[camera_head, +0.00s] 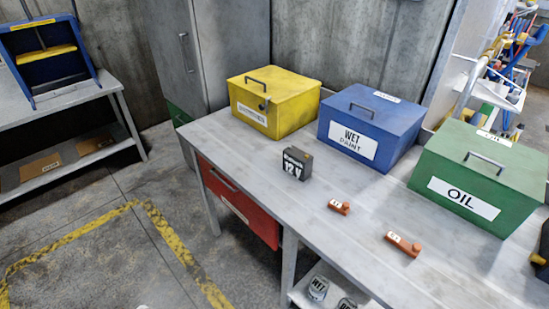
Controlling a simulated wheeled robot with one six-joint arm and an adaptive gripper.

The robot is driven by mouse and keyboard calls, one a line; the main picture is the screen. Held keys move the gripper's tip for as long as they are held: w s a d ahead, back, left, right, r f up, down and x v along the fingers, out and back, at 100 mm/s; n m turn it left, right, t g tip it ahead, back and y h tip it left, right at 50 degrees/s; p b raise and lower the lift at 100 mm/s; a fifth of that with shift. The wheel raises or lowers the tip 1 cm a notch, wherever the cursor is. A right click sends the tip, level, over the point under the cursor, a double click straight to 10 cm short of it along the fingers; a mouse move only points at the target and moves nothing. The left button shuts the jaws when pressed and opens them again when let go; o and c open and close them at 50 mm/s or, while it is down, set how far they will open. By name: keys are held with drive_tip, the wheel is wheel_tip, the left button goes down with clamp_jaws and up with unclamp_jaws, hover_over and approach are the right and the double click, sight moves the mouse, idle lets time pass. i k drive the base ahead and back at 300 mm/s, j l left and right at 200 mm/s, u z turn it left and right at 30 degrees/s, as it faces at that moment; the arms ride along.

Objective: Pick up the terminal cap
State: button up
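Two small orange-brown pieces with white labels lie apart on the grey workbench (300,215). The smaller one (339,207) lies nearer the battery and the larger, longer one (403,244) lies to its right. Either could be the terminal cap; their labels are too small to read surely. A dark battery (297,164) marked 12 V stands upright behind them and to the left. My gripper is not in view, so its state does not show.
Lidded yellow (273,103), blue (371,126) and green (480,178) boxes line the bench's back. A dark and yellow object (541,252) is cut off at the right edge. A red drawer (238,200) and cans (318,288) are below. The bench front is mostly clear.

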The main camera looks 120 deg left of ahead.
sight(413, 250)
drive_tip(key=u, duration=2.9)
